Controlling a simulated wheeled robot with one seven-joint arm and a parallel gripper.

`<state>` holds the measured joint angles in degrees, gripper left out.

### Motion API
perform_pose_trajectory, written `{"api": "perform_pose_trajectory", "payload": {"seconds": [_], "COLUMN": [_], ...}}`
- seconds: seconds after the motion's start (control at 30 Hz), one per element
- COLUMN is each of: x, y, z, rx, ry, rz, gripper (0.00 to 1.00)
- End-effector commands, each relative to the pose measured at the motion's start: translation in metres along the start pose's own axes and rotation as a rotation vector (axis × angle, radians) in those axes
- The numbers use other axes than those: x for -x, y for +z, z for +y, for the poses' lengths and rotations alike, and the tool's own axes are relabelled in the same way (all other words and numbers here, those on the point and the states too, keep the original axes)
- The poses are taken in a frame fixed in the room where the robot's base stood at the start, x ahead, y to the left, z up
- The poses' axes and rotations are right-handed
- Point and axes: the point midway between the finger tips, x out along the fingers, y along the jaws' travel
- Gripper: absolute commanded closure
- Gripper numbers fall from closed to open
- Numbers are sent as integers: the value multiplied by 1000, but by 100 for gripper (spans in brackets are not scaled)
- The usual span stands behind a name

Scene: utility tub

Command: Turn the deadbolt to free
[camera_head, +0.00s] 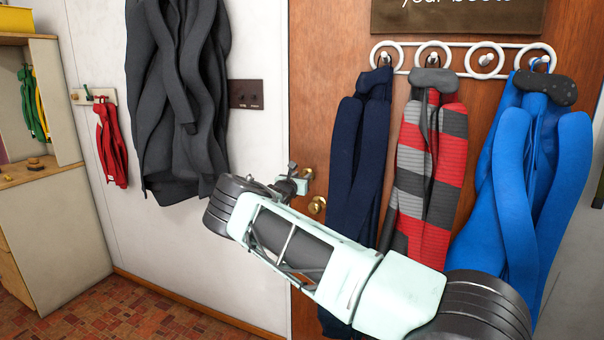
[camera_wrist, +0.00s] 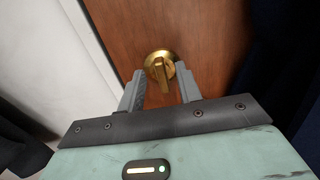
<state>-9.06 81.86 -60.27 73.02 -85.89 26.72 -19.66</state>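The deadbolt (camera_wrist: 158,60) is a round brass plate with a brass thumb-turn on the brown wooden door (camera_wrist: 195,25). In the wrist view its turn piece points down toward my gripper (camera_wrist: 160,73), slightly tilted. My gripper is open, one grey fingertip on each side of the turn piece, with gaps on both sides. I cannot tell how deep the fingers reach around it. In the head view my gripper (camera_head: 299,178) is at the door's left edge, and the deadbolt (camera_head: 308,173) is partly hidden behind it.
A brass door knob (camera_head: 317,205) is just below the deadbolt. Close to the right hang a navy coat (camera_head: 358,150), a striped coat (camera_head: 430,170) and a blue coat (camera_head: 530,180) on a white rack (camera_head: 465,47). A dark grey coat (camera_head: 175,100) hangs on the left wall.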

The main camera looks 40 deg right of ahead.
Motion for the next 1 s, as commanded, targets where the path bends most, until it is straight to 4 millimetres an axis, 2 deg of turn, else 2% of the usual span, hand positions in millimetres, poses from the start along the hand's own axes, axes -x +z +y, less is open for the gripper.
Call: {"api": "perform_pose_trajectory", "payload": {"seconds": [0.2, 0.53, 0.57, 0.67, 0.7, 1.0], "x": [-20, -23, -23, -23, -23, -22], "y": [0, -1, -1, -1, -1, -2], "z": [0, 0, 0, 0, 0, 0], "rx": [0, 0, 0, 0, 0, -16], "ry": [1, 0, 0, 0, 0, 0], "rz": [0, 0, 0, 0, 0, 1], "gripper": [65, 65, 68, 96, 100, 100]}}
